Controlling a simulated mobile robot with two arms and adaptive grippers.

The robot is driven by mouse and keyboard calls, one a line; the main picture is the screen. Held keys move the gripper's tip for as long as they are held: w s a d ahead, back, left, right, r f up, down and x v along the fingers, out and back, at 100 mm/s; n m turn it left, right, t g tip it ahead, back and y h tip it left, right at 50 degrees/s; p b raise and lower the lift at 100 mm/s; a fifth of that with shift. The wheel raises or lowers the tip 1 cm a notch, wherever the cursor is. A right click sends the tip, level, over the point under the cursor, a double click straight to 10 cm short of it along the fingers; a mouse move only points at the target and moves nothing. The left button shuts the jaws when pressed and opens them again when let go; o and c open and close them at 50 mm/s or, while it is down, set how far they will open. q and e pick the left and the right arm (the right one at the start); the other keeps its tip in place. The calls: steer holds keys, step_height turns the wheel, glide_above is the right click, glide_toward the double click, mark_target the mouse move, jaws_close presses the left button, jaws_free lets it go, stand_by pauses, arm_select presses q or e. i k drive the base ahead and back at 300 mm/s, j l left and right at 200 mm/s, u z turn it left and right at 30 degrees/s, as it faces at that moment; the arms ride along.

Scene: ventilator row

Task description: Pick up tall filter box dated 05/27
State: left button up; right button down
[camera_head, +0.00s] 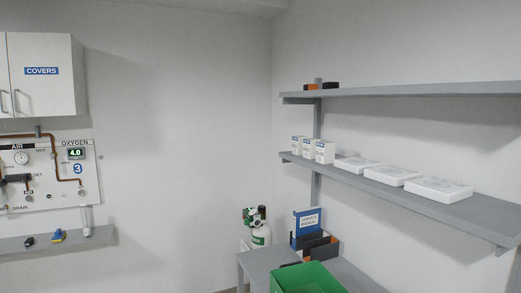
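Neither of my grippers is in view.
A green bin (305,279) and a blue binder (306,222) are on a grey table below the shelf. A cabinet marked COVERS (42,88) and an oxygen panel (50,185) are at left.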

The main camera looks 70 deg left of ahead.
mark_target(309, 145)
steer(key=u, duration=1.85)
steer(key=i+j+u, duration=0.6)
steer(key=i, duration=0.4)
steer(key=i+j+u, duration=0.25)
steer(key=i, duration=0.3)
steer(key=i+u, duration=0.3)
steer(key=i, duration=0.2)
steer(key=i+j+z, duration=0.1)
steer(key=i+z, duration=0.35)
steer(key=i+j+z, duration=0.25)
steer(key=i+z, duration=0.2)
steer(key=i+j+z, duration=0.4)
